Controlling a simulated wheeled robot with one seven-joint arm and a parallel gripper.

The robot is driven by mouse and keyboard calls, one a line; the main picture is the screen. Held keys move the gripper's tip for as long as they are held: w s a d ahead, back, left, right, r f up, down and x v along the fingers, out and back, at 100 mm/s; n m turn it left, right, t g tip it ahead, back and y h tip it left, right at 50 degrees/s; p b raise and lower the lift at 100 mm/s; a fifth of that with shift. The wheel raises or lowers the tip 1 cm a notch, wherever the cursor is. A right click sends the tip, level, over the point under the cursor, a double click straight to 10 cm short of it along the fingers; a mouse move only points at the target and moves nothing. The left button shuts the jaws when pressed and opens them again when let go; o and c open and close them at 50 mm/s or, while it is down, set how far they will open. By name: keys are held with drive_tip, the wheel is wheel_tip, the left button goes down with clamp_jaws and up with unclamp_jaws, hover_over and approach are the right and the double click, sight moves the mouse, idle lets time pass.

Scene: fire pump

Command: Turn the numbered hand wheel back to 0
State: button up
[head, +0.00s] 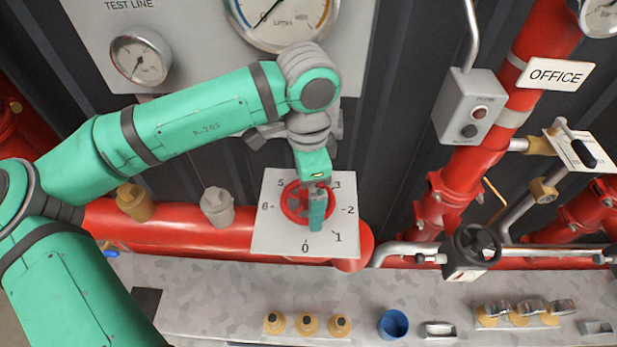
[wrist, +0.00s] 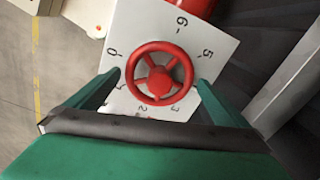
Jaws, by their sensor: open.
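The red hand wheel (head: 287,204) sits on a white square plate (head: 270,240) with numbers around it, 0 at the bottom and 1, 2 and 3 up the right side. My gripper (head: 317,208) is in front of the wheel and hides its right part. In the wrist view the spoked wheel (wrist: 158,92) lies between the two open fingers of my gripper (wrist: 159,78), one on each side. The plate (wrist: 140,28) appears rotated there, with 0 near the left finger and 5 near the right. I cannot tell whether the fingers touch the rim, or which number the wheel points to.
A thick red pipe (head: 170,228) runs behind the plate. A grey ledge (head: 215,310) below carries several brass-coloured fittings and a blue cup (head: 393,324). A black hand wheel (head: 474,247) and a grey switch box (head: 468,105) are to the right. Gauges are above.

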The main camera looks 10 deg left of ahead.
drive_tip(key=shift+s+f, duration=0.1)
drive_tip(key=shift+f, duration=0.1)
drive_tip(key=c, duration=1)
drive_tip(key=m, duration=0.3)
drive_tip(key=shift+d+m, duration=0.1)
drive_tip(key=shift+m, duration=0.3)
drive_tip(key=m, duration=0.4)
drive_tip(key=shift+m, duration=0.3)
drive_tip(key=m, duration=0.7)
drive_tip(key=shift+m, duration=0.4)
